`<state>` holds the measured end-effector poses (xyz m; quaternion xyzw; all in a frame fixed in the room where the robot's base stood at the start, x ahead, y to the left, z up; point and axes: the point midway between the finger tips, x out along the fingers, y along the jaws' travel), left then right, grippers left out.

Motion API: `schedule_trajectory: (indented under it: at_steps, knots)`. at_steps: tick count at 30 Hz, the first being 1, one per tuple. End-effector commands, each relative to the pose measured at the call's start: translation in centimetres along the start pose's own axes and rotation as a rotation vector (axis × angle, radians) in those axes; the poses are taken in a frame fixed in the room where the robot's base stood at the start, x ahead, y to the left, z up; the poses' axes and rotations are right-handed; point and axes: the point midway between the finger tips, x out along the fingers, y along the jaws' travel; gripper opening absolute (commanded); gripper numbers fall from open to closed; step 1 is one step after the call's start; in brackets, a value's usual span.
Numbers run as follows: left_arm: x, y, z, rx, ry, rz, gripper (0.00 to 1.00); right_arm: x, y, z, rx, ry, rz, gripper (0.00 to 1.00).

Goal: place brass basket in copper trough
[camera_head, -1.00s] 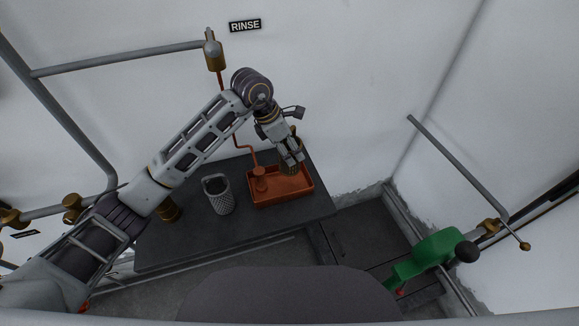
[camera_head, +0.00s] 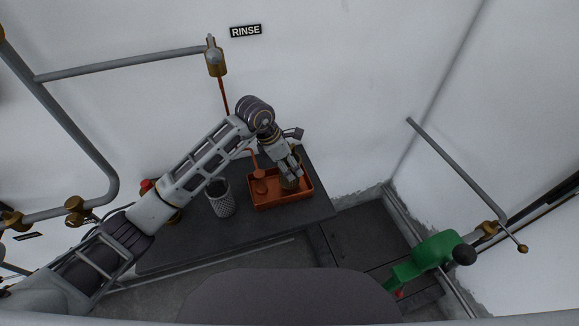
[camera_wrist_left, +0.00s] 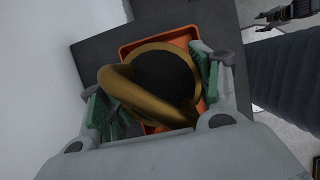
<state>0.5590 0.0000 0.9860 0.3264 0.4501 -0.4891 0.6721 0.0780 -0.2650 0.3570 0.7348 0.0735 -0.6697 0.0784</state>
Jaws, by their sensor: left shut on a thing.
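The brass basket (camera_wrist_left: 150,96) is in my left gripper (camera_head: 289,172), whose green-padded fingers (camera_wrist_left: 155,88) are shut on it from both sides. Its looped handle and dark inside show in the left wrist view. In the head view only a little of the basket (camera_head: 291,184) shows under the fingers. It is at the right part of the orange copper trough (camera_head: 265,205), within its rim as seen from above. I cannot tell whether it touches the trough floor. A dark gripper-like shape (camera_wrist_left: 283,13), probably my right gripper, shows small at the wrist view's top right.
A grey perforated basket (camera_head: 221,200) stands on the dark table (camera_head: 190,246) left of the trough. A brass part stands partly behind my left arm. A green lever (camera_head: 430,258) is at the right.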

Motion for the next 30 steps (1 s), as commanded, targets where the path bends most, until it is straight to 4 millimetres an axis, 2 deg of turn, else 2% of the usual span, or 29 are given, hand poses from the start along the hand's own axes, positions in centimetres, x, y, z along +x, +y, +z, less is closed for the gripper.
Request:
schedule_trajectory:
  at_steps: [6, 21, 22, 26, 30]
  knots:
    - [1.6, 0.0, -0.6, 0.0, -0.002, 0.0, 0.28, -0.4, -0.3, -0.1, 0.001, 0.001, -0.003, 0.51]
    - [2.2, 0.0, -0.8, 0.001, -0.002, 0.002, 0.28, -0.1, -0.3, 0.0, 0.001, 0.0, -0.003, 0.51]
    - [2.2, 0.0, -0.9, 0.0, -0.001, 0.001, 0.66, -0.1, -0.3, 0.0, 0.001, 0.0, -0.003, 0.51]
    - [2.1, 0.0, -0.9, 0.0, -0.001, 0.001, 0.83, -0.1, -0.1, 0.0, 0.0, 0.0, -0.001, 0.51]
    - [2.1, 0.0, -0.9, 0.0, -0.001, 0.001, 0.85, -0.1, 0.0, 0.0, 0.0, -0.001, 0.0, 0.51]
